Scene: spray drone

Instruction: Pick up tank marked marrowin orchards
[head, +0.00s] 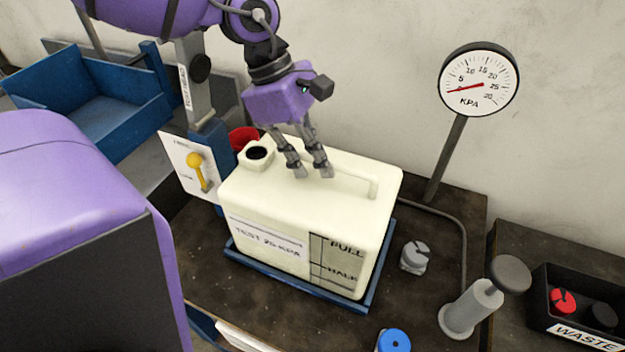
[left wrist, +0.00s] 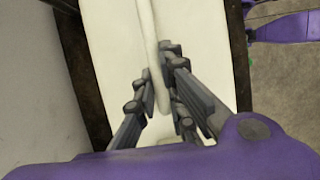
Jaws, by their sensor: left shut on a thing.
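A cream tank (head: 290,218) stands upright in a blue tray (head: 375,285) on the dark bench. Its front reads "TEST 25 KPA", "FULL" and "HALF"; I see no "marrowin orchards" mark on the sides in view. Its filler neck (head: 258,152) at the top left is open and dark inside. My left gripper (head: 312,171) is over the top, shut on the tank's raised handle (head: 360,184). In the left wrist view the fingers stand on both sides of the handle bar (left wrist: 146,30), above the tank's pale top (left wrist: 205,45). My right gripper is not in view.
A pressure gauge (head: 479,80) on a post stands behind right. A grey cap (head: 415,256), a hand pump (head: 470,310) and a blue cap (head: 394,341) are right of the tray. A black waste bin (head: 540,318) is far right. A yellow lever (head: 195,168) stands close left.

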